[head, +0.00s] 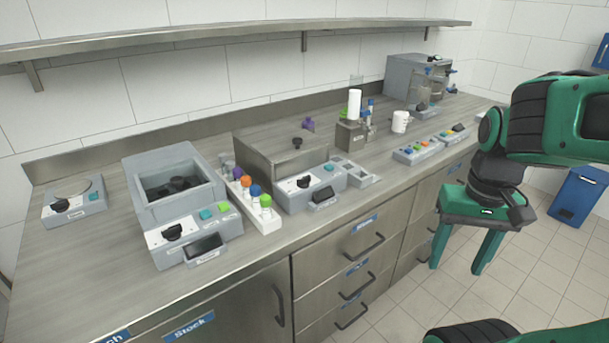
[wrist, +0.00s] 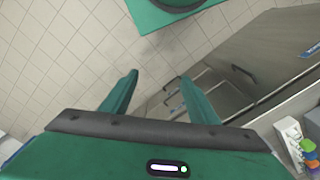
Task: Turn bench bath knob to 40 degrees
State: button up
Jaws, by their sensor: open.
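An open grey bath (head: 172,180) stands on the left part of the bench. Its front panel has a black knob (head: 172,231) on a white dial plate, with teal and green buttons and a dark display beside it. A second unit with a steel lid (head: 283,150) stands to its right, with its own black knob (head: 303,182). Labels and dial marks are too small to read, so I cannot tell either knob's setting. My gripper (head: 456,268) is open and empty, pointing down over the floor in front of the drawers, well away from both knobs. The wrist view shows its fingers apart (wrist: 158,75).
A white rack with coloured-cap bottles (head: 262,212) stands between the two units. A small device with a round plate (head: 74,200) is at far left. A button box (head: 420,152) and white mug (head: 400,121) are farther right. A shelf (head: 230,32) runs above. The floor aisle is clear.

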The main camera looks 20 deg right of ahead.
jog(key=w+r+n+t, duration=0.1)
jog(key=w+r+n, duration=0.1)
jog(key=w, duration=0.4)
jog(key=n+t+y, duration=0.1)
jog(key=n+t, duration=0.2)
jog(key=n, duration=0.5)
send_near(303, 177)
jog(key=x, duration=0.8)
jog(key=shift+s+d+f, duration=0.1)
jog(key=shift+f, duration=0.05)
jog(key=c, duration=1.1)
jog(key=shift+o, duration=0.3)
